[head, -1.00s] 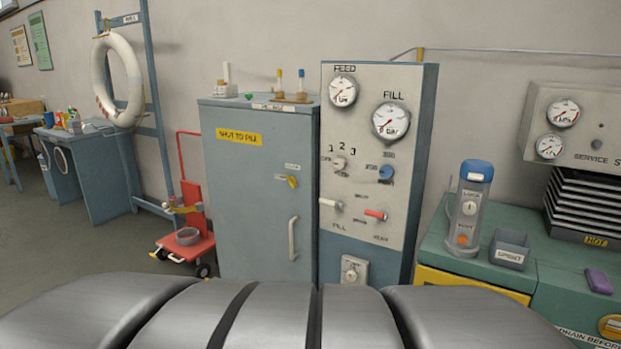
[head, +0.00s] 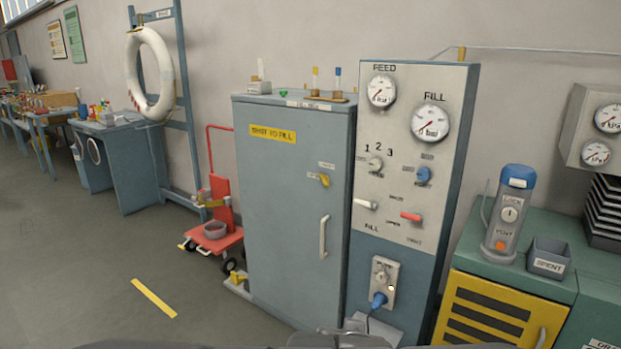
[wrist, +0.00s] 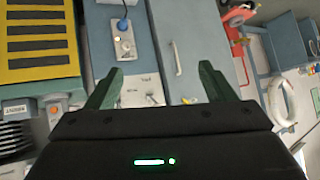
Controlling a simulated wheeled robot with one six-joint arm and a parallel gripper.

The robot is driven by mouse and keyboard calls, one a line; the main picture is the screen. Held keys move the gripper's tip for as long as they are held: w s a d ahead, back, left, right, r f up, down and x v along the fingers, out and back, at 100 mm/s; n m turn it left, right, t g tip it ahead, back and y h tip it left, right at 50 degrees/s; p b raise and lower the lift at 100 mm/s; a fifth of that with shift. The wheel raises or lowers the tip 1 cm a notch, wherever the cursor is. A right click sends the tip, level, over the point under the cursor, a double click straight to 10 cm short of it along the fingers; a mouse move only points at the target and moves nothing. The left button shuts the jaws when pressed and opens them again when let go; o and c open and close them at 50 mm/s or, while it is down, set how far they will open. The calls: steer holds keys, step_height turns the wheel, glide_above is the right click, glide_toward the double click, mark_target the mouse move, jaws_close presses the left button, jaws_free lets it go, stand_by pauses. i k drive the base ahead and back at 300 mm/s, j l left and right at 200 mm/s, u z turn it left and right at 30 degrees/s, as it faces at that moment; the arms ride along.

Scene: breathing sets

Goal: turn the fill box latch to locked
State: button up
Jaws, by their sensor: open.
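The fill box (head: 290,225) is the tall blue-grey cabinet with a yellow "SHUT TO FILL" label. Its door looks closed. The yellow latch (head: 324,180) sits on the upper right of the door, tilted, between two small labels too small to read. A pale vertical handle (head: 323,237) is below it. In the wrist view the scene is upside down, with the door (wrist: 190,35) and handle (wrist: 178,58) ahead. My gripper (wrist: 160,72) is open and empty, with its green fingers apart.
The gauge panel (head: 410,150) with knobs and levers adjoins the box on the right. A blue plug (head: 378,300) and cable are low on it. A red cart (head: 220,215) stands left. A green bench (head: 515,270) is right. Open floor lies front left.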

mark_target(325, 180)
steer(key=i+l, duration=0.15)
steer(key=i, duration=0.35)
steer(key=i+l, duration=0.1)
steer(key=i, duration=0.35)
